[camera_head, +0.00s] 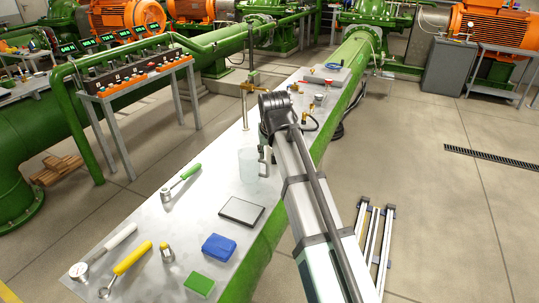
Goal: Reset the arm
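My arm (321,225) reaches up from the bottom right over the long metal bench, ending in a dark curved part (275,108) near the bench's middle. I cannot make out my gripper or its fingers; the arm hides what lies behind it.
The bench top (150,222) carries a clear jug (248,162) close left of my arm, a dark-edged flat plate (241,211), a blue cloth (218,247), a green block (199,284), and green-handled (190,171) and yellow-handled (132,258) tools. Metal rails (372,235) lie right on open floor.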

